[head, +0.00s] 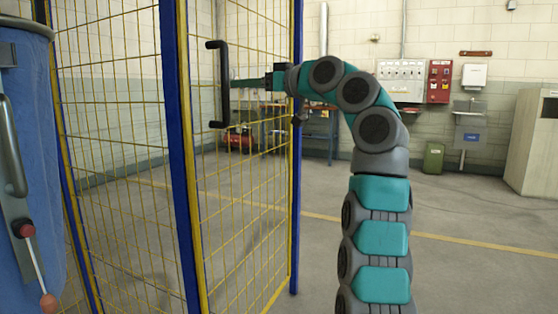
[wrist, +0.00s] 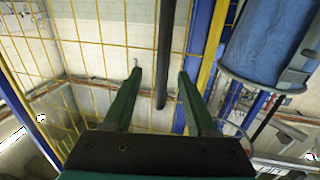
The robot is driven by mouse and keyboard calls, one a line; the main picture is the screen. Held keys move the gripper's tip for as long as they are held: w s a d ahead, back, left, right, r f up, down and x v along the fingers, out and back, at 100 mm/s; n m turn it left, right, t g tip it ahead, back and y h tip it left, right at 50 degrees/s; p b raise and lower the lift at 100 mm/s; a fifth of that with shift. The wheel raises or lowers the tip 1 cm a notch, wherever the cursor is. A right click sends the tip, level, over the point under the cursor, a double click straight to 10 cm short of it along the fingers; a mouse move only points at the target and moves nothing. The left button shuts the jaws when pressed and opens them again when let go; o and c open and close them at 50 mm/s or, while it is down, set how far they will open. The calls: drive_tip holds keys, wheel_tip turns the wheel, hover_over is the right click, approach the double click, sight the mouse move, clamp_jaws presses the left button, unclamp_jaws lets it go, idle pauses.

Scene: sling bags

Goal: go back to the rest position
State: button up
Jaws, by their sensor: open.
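My gripper (head: 243,84) is at the end of my raised arm, which arches over to the left in the head view. Its fingers point at a black upright handle (head: 224,90) on the yellow mesh gate. In the wrist view the two green fingers of my gripper (wrist: 159,73) are spread apart. The black handle bar (wrist: 167,40) shows between them there, its lower end just past the fingertips' level. Nothing is clamped. I cannot tell whether a finger touches the bar.
The mesh gate (head: 242,170) with blue posts stands close at the left. A blue rounded container (head: 30,150) with tools hanging on it is at the near left edge. A green bin (head: 433,158) and a pale cabinet (head: 535,140) stand farther back. Floor at the right is clear.

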drive_tip(key=w+d+f+m+g+h, duration=0.1)
drive_tip(key=d+f+m+h, duration=0.4)
drive_tip(key=f, duration=0.3)
drive_tip(key=s+d+f+m+g+h, duration=0.35)
drive_tip(key=s+f, duration=0.65)
drive_tip(key=f, duration=0.4)
drive_tip(key=s+d+f+g+h, duration=0.2)
drive_tip(key=s+d+f, duration=0.3)
drive_tip(key=s+f, duration=0.5)
drive_tip(key=s+d+f+m+g+h, duration=0.1)
drive_tip(key=s+d+f, duration=0.5)
drive_tip(key=s, duration=1.1)
drive_tip(key=s+d+f+m+g+h, duration=0.1)
drive_tip(key=s+d+f+g+h, duration=0.2)
drive_tip(key=s+f, duration=1.1)
drive_tip(key=d+g, duration=0.1)
drive_tip(key=d, duration=0.2)
drive_tip(key=shift+s+f, duration=0.15)
drive_tip(key=shift+m, duration=0.25)
drive_tip(key=shift+c, duration=0.6)
